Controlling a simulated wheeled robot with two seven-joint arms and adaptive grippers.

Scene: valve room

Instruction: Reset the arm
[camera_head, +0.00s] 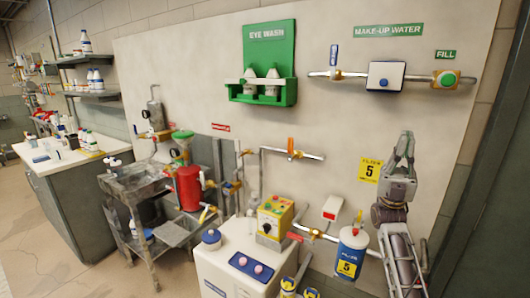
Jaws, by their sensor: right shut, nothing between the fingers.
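My right gripper (404,147) is raised in front of the pale wall panel at the right, pointing up. Its fingers are together with nothing between them. My right arm comes up below it from the lower right. It is to the right of the yellow "5" sign (369,170) and below the make-up water pipe (330,74). It appears to touch nothing, though its distance from the panel is hard to tell. My left gripper is not in the picture.
A blue filter canister (352,251) stands close left of my right arm. A white cabinet (215,264) carries a yellow control box (274,216). A green eye wash station (264,92) hangs on the panel. A metal sink stand (140,180) is at left, with open floor in front.

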